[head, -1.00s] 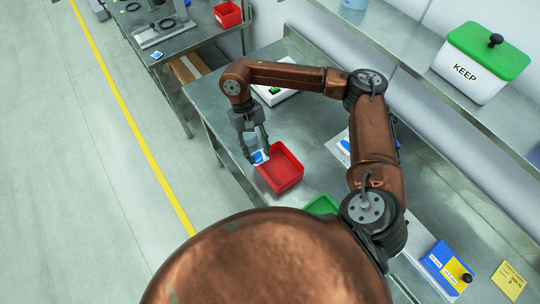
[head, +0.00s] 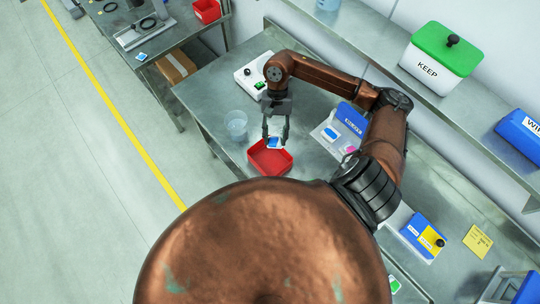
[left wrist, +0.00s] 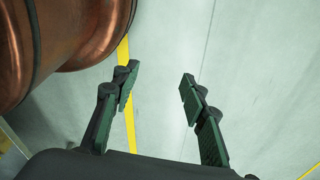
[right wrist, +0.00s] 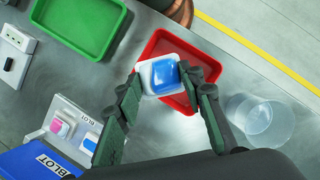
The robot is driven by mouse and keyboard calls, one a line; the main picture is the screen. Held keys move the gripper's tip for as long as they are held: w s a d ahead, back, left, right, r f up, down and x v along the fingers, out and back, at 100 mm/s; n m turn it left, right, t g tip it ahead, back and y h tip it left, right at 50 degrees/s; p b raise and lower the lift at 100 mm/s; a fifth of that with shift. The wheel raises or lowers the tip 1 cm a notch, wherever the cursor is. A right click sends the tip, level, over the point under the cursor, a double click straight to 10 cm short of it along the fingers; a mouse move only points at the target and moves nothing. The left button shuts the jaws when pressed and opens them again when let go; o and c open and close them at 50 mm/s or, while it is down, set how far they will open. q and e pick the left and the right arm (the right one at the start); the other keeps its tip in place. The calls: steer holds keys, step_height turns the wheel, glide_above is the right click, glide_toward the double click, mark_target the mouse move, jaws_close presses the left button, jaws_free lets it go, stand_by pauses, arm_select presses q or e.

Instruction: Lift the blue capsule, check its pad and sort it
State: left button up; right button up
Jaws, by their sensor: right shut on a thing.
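The blue capsule (right wrist: 166,76), a white rounded block with a blue top, is held between the fingertips of my right gripper (right wrist: 160,84). In the head view, this gripper (head: 275,138) points down with the capsule (head: 276,143) at the far edge of the red tray (head: 268,167). In the right wrist view, the capsule overlaps part of the red tray (right wrist: 212,62); its height above it is unclear. The capsule's underside is hidden. My left gripper (left wrist: 158,82) is open and empty over the floor; it is not visible in the head view.
A clear cup (head: 236,125) stands left of the red tray. A blue BLOT box (head: 351,118) adjoins a white card with blue and pink patches (head: 340,140). A green tray (right wrist: 80,22) lies nearby. The KEEP bin (head: 436,58) is on the shelf.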

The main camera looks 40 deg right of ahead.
steer(key=shift+f, duration=0.25)
step_height(320, 180, down, 6)
steer(key=shift+r+b, duration=0.25)
steer(key=shift+b, duration=0.1)
steer(key=o, duration=0.9)
steer(key=shift+o, duration=0.2)
arm_select(q)
steer(key=shift+s+d+f, duration=0.15)
steer(key=shift+s+f, duration=0.25)
steer(key=shift+s, duration=0.25)
arm_select(e)
steer(key=v, duration=0.7)
steer(key=shift+r, duration=0.25)
steer(key=shift+w+f, duration=0.1)
